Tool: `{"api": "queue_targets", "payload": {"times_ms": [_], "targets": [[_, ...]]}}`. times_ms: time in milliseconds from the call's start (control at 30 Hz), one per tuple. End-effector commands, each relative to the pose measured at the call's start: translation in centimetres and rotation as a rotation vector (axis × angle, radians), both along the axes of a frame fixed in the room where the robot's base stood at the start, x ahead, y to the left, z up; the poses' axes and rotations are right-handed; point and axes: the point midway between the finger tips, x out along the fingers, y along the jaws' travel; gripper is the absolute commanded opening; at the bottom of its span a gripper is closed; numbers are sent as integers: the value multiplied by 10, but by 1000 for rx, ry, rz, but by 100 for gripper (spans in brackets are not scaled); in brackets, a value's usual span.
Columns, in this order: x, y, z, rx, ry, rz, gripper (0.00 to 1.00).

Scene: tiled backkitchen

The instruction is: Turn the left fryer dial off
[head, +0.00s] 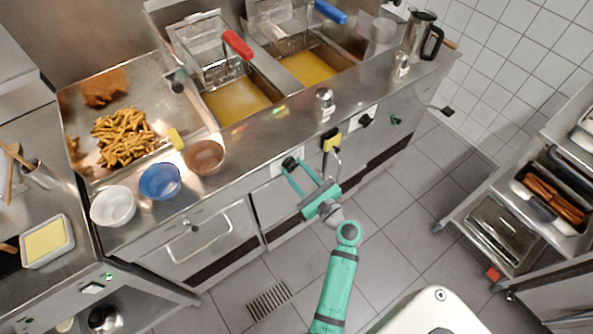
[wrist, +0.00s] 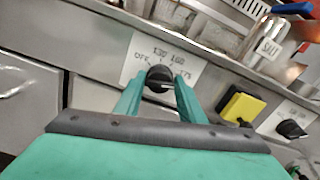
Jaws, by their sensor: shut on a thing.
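The left fryer dial (head: 289,163) is a black round knob on a white label plate on the counter's front. In the wrist view the dial (wrist: 159,77) sits between my fingertips, with OFF marked at its left and temperature marks above and to its right. I cannot clearly read which mark it points to. My teal gripper (head: 298,172) reaches the panel, and in the wrist view its two fingers (wrist: 158,88) are shut on the dial's sides. The right fryer dial (head: 366,120), also black, is farther right and untouched; it also shows in the wrist view (wrist: 291,129).
A yellow-and-black object (head: 331,138) hangs on the front between the dials, close right of my gripper. Above are fryer baskets with red (head: 238,45) and blue (head: 330,12) handles, and a salt shaker (head: 325,100). A shelf cart (head: 520,215) stands right; the tiled floor between is open.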

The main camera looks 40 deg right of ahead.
Motion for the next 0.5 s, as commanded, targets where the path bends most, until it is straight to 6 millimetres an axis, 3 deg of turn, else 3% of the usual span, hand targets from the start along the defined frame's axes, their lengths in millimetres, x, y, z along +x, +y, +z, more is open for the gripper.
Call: {"api": "queue_targets", "payload": {"times_ms": [500], "targets": [[0,2,-1,-491,0,0,14]]}}
